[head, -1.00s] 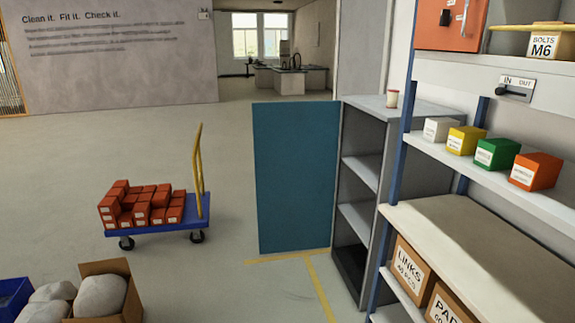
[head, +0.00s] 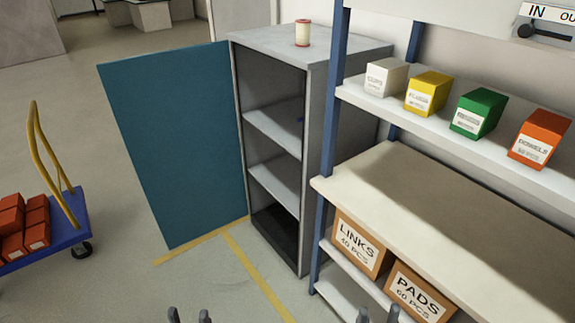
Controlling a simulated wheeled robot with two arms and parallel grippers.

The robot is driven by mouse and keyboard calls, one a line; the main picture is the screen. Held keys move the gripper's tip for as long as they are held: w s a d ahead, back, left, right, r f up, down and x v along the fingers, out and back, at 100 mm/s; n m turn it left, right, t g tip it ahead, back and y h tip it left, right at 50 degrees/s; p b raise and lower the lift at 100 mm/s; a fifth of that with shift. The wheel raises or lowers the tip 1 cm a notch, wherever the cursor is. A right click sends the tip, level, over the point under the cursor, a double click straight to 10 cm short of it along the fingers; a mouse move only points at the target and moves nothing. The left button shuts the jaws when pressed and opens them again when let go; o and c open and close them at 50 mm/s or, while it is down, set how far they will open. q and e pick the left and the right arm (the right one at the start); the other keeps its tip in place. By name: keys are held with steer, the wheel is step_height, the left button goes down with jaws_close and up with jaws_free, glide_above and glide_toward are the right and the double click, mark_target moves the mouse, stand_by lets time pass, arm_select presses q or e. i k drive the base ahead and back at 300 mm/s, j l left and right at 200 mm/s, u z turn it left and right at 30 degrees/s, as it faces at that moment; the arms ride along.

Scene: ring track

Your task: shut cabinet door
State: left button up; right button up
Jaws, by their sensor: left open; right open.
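The grey cabinet (head: 314,150) stands in the middle of the head view with its front open, showing shelves inside. Its blue-teal door (head: 178,145) is swung wide open to the left, hinged at the cabinet's left front edge. My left gripper (head: 188,317) shows only as fingertips at the bottom edge, open and empty. My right gripper (head: 378,316) also shows only as fingertips at the bottom edge, open, in front of the lower shelf rack. Both are apart from the door.
A cup (head: 303,33) stands on the cabinet top. A shelf rack (head: 420,185) with coloured boxes and cartons stands close on the right. A blue cart (head: 62,225) with red boxes is at the left. Floor with yellow lines (head: 255,272) is clear before the cabinet.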

mark_target(174, 110)
steer(key=i+j+z, duration=0.3)
steer(key=i+j, duration=0.35)
steer(key=j, duration=0.3)
steer(key=i+j, duration=0.2)
steer(key=j, duration=0.25)
steer(key=i+j+u, duration=0.1)
steer(key=j, duration=0.3)
steer(key=i+j, duration=0.25)
steer(key=j, duration=0.2)
steer(key=i+j+u, duration=0.1)
steer(key=j, duration=0.3)
steer(key=i+j, duration=0.3)
steer(key=j, duration=0.15)
steer(key=i+j, duration=0.2)
steer(key=j, duration=0.2)
steer(key=i+j+u, duration=0.1)
steer(key=j, duration=0.3)
steer(key=i, duration=0.1)
